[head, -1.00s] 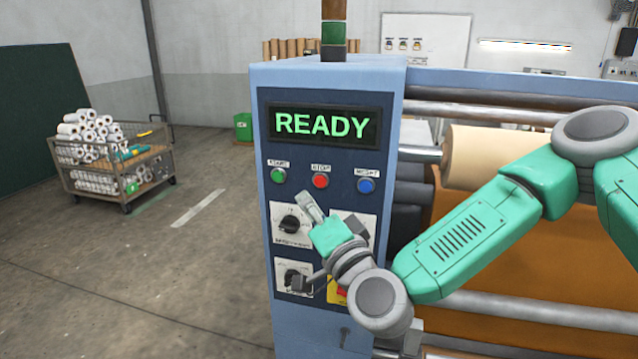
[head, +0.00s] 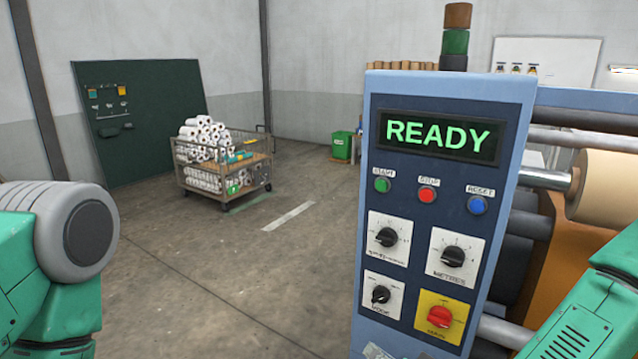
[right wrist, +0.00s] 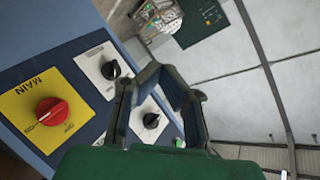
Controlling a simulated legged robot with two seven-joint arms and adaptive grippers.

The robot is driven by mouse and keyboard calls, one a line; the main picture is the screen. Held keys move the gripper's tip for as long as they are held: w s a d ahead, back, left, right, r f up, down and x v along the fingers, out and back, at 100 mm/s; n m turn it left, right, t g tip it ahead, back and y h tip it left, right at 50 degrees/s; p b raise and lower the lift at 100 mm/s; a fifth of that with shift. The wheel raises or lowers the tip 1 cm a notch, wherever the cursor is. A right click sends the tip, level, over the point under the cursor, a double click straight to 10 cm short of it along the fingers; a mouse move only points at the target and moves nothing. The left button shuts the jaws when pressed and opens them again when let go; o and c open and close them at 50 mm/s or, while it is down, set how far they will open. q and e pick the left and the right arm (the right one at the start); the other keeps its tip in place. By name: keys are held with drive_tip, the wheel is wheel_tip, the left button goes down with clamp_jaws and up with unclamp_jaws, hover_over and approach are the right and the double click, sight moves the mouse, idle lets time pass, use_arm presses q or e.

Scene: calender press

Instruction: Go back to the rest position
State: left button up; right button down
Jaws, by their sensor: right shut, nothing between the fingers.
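My right gripper (right wrist: 163,85) shows in the right wrist view, shut and empty, in front of the control panel (head: 400,275) and overlapping its dials in the picture. I see no contact with the panel. In the head view only a green link of my right arm shows at the lower right. My left arm shows at the left edge; its gripper is out of the picture. The panel's display (head: 438,135) reads READY. Below it are a green start button (head: 382,185), a red stop button (head: 427,194) and a blue reset button (head: 477,205).
The panel has black dials and a red main switch (head: 439,317) on a yellow plate, also in the right wrist view (right wrist: 52,111). Rollers (head: 605,187) lie to the right. A cart of white rolls (head: 225,170) and a green bin (head: 342,145) stand behind. The floor left of the panel is clear.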

drive_tip(key=s+d+f+n+g+h+b, duration=0.1)
drive_tip(key=s+d+f+n+g+b, duration=0.2)
drive_tip(key=s+f, duration=0.65)
drive_tip(key=s+d+f+n+g+h+b, duration=0.1)
drive_tip(key=s+d+f+g, duration=0.35)
drive_tip(key=f, duration=0.75)
use_arm(q)
wheel_tip(320, 180, down, 8)
drive_tip(key=b, duration=0.3)
drive_tip(key=shift+f, duration=0.2)
drive_tip(key=shift+c, duration=0.7)
drive_tip(key=shift+w, duration=0.1)
use_arm(e)
drive_tip(key=s+d+f+g+h, duration=0.4)
drive_tip(key=s+d+f, duration=0.3)
drive_tip(key=s+d, duration=0.3)
drive_tip(key=s+g, duration=0.1)
drive_tip(key=s, duration=0.1)
drive_tip(key=shift+s+d+n+h, duration=0.3)
drive_tip(key=shift+s+d+n, duration=0.1)
